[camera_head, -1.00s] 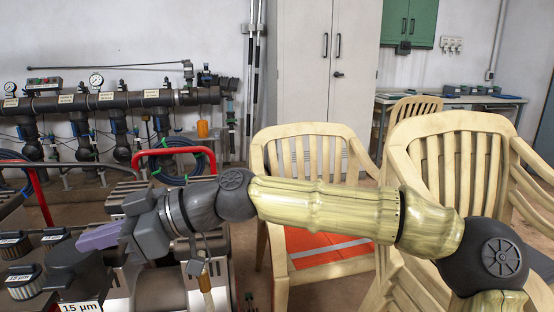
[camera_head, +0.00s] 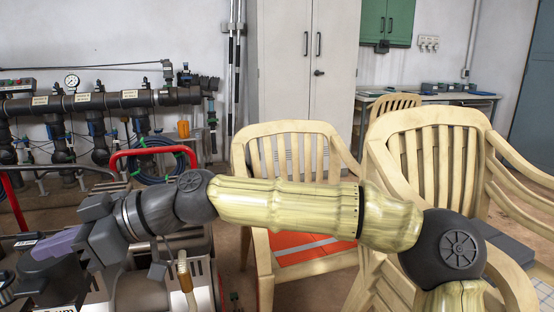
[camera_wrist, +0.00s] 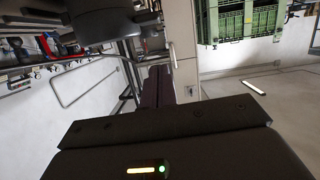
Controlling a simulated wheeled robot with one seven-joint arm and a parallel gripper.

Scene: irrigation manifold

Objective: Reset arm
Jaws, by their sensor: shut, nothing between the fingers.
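My arm stretches across the lower half of the head view, from the lower right to the left. My gripper (camera_head: 58,243) is at the lower left, its purple fingers together and empty. It is over the dark machinery (camera_head: 40,285) there; whether it touches that is not clear. In the wrist view, the dark fingers (camera_wrist: 158,87) lie side by side with nothing held, pointing toward the room.
Two cream plastic chairs, one in the middle (camera_head: 285,128) and one at right (camera_head: 430,118), stand behind my arm. A red tube frame (camera_head: 150,151) rises near my wrist. Pipes (camera_head: 120,100) line the left wall. A grey cabinet (camera_head: 305,60) stands behind.

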